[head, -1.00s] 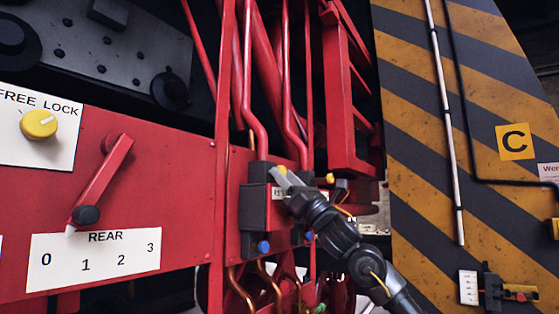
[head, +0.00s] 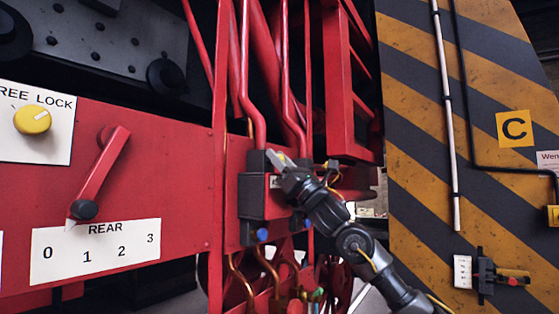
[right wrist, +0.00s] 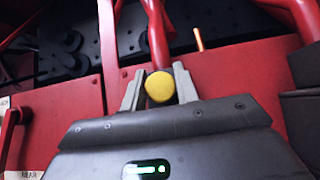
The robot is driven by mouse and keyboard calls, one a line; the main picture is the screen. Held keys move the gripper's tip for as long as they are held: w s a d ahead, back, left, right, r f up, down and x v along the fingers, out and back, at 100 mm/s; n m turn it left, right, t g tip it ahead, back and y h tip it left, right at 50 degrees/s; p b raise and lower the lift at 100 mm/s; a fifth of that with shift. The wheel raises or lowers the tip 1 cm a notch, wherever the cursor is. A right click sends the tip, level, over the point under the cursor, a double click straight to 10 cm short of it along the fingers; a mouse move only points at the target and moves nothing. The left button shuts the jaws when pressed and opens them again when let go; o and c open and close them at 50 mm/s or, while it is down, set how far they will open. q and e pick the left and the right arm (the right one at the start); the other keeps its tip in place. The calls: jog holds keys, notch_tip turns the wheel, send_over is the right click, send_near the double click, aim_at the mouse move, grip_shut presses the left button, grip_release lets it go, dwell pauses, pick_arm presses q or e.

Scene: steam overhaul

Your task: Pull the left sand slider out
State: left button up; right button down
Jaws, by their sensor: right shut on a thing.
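A dark box with a red front (head: 255,196) is mounted on the red frame in the middle of the head view, and I take it to be the left sand slider's housing. My right gripper (head: 279,160) reaches its upper front from the lower right. In the right wrist view a round yellow knob (right wrist: 159,86) sits between the two grey fingers of my right gripper (right wrist: 160,90), which are shut on it. In the head view the fingers largely hide this knob. I cannot tell how far the slider is out. My left gripper is not in view.
A blue knob (head: 262,235) is low on the box. Red pipes (head: 288,90) rise behind. The red lever (head: 100,170) and yellow lock knob (head: 32,119) are at left, the striped panel (head: 425,130) at right.

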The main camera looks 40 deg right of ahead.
jog(key=s+b, duration=0.1)
jog(key=s+d, duration=0.1)
jog(key=s, duration=0.1)
jog(key=shift+s+f+b, duration=0.1)
jog(key=shift+s+b, duration=0.1)
jog(key=shift+b, duration=0.2)
jog(key=c, duration=1.3)
grip_release()
jog(key=shift+o, duration=1)
jog(key=shift+s+d, duration=0.15)
jog(key=shift+s, duration=0.05)
